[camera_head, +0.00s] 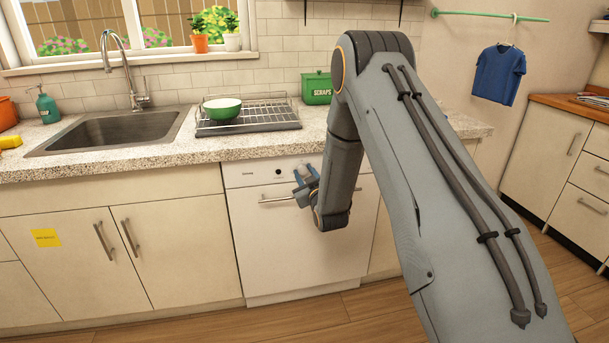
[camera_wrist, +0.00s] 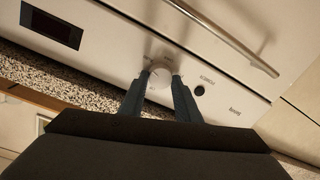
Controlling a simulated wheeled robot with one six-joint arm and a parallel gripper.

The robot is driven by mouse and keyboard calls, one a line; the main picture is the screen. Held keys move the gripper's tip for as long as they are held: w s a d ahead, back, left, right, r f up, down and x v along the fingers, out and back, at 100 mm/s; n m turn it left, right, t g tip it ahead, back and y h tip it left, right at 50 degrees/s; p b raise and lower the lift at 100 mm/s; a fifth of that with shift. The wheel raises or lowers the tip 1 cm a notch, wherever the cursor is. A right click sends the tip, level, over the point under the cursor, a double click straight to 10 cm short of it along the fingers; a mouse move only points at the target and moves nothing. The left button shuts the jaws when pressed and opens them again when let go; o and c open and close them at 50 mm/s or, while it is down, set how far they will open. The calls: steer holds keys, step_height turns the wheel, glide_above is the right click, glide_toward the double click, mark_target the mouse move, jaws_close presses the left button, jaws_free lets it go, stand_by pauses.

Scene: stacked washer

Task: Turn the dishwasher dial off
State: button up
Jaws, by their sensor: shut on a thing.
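The dishwasher (camera_head: 275,250) is the white front under the counter, with a metal bar handle (camera_head: 272,199) below its control panel; the handle also shows in the wrist view (camera_wrist: 225,38). The dial (camera_wrist: 160,84) is a round, pale knob on the panel, with small markings around it that are too blurred to read. My gripper (camera_wrist: 159,90) is shut on the dial, with one dark finger on each side of it. In the head view my gripper (camera_head: 303,180) is at the panel, and it and my arm hide the dial and the panel's right part.
A black button (camera_wrist: 199,90) labelled POWER and a dark display (camera_wrist: 52,25) flank the dial on the panel. The speckled countertop (camera_head: 150,153) overhangs just above. A dish rack (camera_head: 247,118) with a green bowl (camera_head: 222,108) stands on it. The wooden floor in front is clear.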

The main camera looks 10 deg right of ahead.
steer(key=n, duration=0.4)
steer(key=shift+a+b, duration=0.1)
steer(key=shift+b, duration=0.25)
steer(key=n+b, duration=0.1)
steer(key=n, duration=0.4)
steer(key=shift+a+n+h, duration=0.1)
steer(key=shift+n+h, duration=0.2)
steer(key=n, duration=0.5)
steer(key=shift+a+f+g+h+b, duration=0.1)
steer(key=shift+f+g+h+b, duration=0.05)
steer(key=shift+g+h+b, duration=0.2)
steer(key=n, duration=0.5)
steer(key=shift+h+b, duration=0.25)
steer(key=shift+b, duration=0.15)
steer(key=shift+f, duration=0.1)
steer(key=o, duration=1.1)
steer(key=shift+c, duration=0.2)
